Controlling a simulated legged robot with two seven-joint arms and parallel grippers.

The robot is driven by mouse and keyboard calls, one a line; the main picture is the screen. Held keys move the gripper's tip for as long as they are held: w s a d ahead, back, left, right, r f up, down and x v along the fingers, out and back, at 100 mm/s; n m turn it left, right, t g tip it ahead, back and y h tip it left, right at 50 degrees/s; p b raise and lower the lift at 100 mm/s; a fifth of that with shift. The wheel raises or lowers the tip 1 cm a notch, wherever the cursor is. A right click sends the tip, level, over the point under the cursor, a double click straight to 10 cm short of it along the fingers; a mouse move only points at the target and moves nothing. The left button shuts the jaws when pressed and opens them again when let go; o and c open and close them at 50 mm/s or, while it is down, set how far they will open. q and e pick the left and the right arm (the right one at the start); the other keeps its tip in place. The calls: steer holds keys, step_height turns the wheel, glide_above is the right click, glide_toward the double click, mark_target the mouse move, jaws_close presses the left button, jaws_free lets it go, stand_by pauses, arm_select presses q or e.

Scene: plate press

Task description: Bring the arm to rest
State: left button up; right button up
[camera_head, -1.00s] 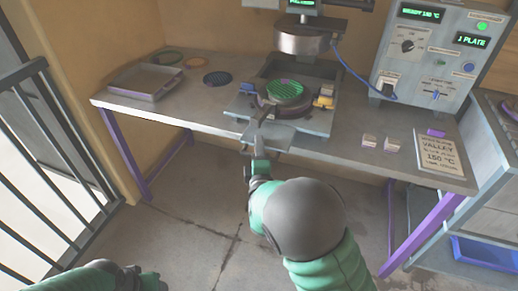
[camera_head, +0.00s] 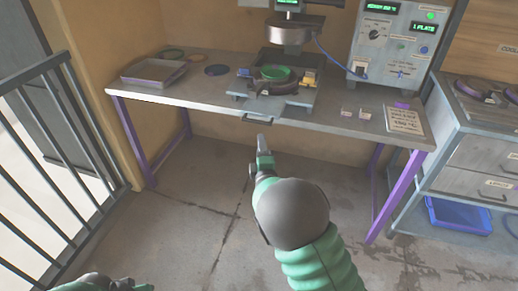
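My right gripper (camera_head: 263,144) is in the middle of the head view, in the air just in front of the table's front edge. It points toward the press and is apart from the table and the press. Its fingers are small and seen from behind, so I cannot tell whether they are open or shut. Only a bit of my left arm's end (camera_head: 105,284) shows at the bottom left edge, and its fingers cannot be made out. The press (camera_head: 290,33) stands on the table, with a green round plate (camera_head: 277,73) on its lower part.
The table (camera_head: 185,98) has a grey tray (camera_head: 152,74) and coloured discs at left. A control box (camera_head: 385,50), small blocks and a printed card (camera_head: 403,120) are at right. A drawer cabinet (camera_head: 478,140) stands farther right, a railing (camera_head: 70,150) at left. The floor before the table is clear.

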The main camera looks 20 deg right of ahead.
steer(key=s+f+m+g+y, duration=0.2)
steer(key=s+f+m+g, duration=0.4)
steer(key=s+f+m, duration=0.25)
steer(key=s+f+m+g+y, duration=0.15)
steer(key=s+m+g, duration=0.3)
steer(key=s, duration=0.75)
steer(key=s+f+m+g, duration=0.25)
steer(key=s+g, duration=0.25)
steer(key=s, duration=0.7)
arm_select(q)
steer(key=w+p+v, duration=0.2)
steer(key=p+v, duration=0.7)
steer(key=w+r+p+v, duration=0.1)
steer(key=w+p+v, duration=0.1)
steer(key=p+v, duration=0.7)
steer(key=shift+w+p, duration=0.2)
steer(key=shift+p, duration=0.15)
arm_select(e)
step_height(320, 180, up, 19)
steer(key=shift+a, duration=0.15)
steer(key=shift+t, duration=0.25)
